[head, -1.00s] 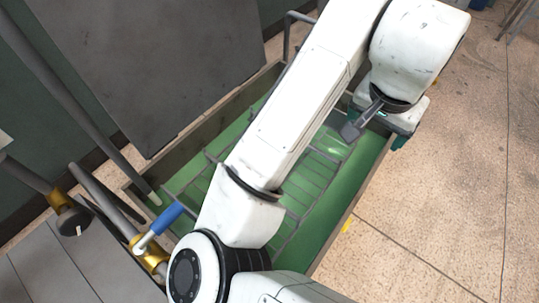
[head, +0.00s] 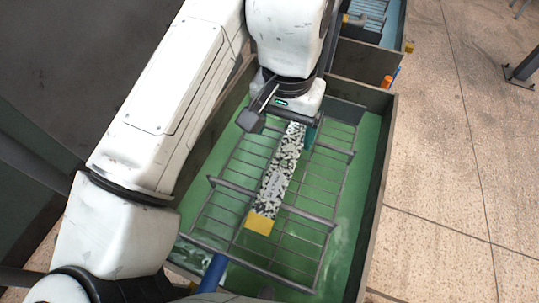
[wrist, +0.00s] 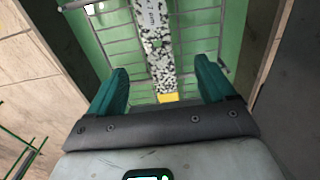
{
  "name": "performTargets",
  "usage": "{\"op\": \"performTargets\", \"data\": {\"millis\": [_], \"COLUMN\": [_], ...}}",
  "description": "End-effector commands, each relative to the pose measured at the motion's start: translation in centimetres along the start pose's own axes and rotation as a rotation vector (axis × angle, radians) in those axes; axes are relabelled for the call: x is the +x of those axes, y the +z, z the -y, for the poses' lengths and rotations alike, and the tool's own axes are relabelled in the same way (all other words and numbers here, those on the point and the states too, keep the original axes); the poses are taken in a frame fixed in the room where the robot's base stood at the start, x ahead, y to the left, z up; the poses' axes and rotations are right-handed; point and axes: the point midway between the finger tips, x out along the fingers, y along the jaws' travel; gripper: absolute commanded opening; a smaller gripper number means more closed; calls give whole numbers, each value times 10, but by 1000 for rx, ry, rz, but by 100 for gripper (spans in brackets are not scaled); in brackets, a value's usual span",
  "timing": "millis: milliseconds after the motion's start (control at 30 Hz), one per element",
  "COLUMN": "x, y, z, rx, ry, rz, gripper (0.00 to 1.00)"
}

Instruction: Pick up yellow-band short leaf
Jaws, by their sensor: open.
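The yellow-band short leaf (head: 279,176) is a flat strip, speckled black and white, with a yellow band at its near end. It lies lengthwise on a wire rack (head: 322,225) in a green-lined trough. My gripper (head: 291,124) is over the leaf's far end in the head view and hides that end. In the wrist view, the leaf (wrist: 158,45) runs between my two open teal fingers (wrist: 162,68), with its yellow band low in the gap. No contact shows; the height above the leaf is hard to tell.
The trough's raised right wall (head: 378,190) borders the rack. A second trough with blue lining (head: 372,35) stands beyond it. An orange-capped item (head: 387,81) is at the far right corner. Open floor (head: 450,150) lies to the right.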

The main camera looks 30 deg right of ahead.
Motion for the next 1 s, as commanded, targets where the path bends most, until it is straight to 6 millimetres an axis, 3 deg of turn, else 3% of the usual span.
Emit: {"op": "performTargets", "data": {"millis": [200, 533, 800, 1000], "x": [33, 61, 97, 104], "y": [1, -1, -3, -3], "z": [0, -3, -6, -6], "rx": [-1, 0, -1, 0], "ry": [2, 2, 2, 1], "rz": [2, 2, 1, 1], "gripper": [83, 83, 83, 83]}}
